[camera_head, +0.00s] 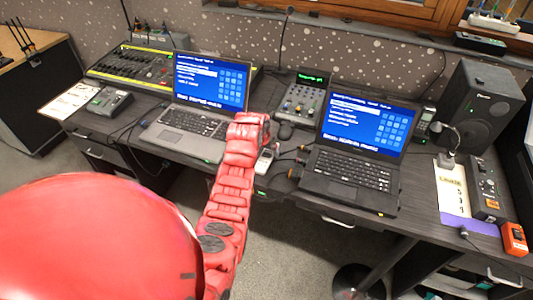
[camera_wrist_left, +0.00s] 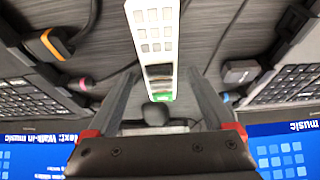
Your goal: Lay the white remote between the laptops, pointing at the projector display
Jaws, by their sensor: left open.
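The white remote (camera_head: 265,160) lies on the dark desk between the silver laptop (camera_head: 188,130) and the black laptop (camera_head: 345,180). In the left wrist view the remote (camera_wrist_left: 151,32) shows pale buttons, a dark patch and a green end. My left gripper (camera_wrist_left: 163,72) is open, its fingers either side of the remote's green end. I cannot tell whether they touch it. In the head view the left arm's red end (camera_head: 247,130) reaches between the laptops and hides the fingertips. No separate projector display is clearly identifiable. My right gripper is out of view.
A mixer with a green display (camera_head: 311,80) stands behind, between the laptops. Cables with orange-marked plugs (camera_wrist_left: 52,42) lie near the remote. A lighting console (camera_head: 135,65) is at the back left, a black speaker (camera_head: 480,100) at the right. The desk's front edge is near.

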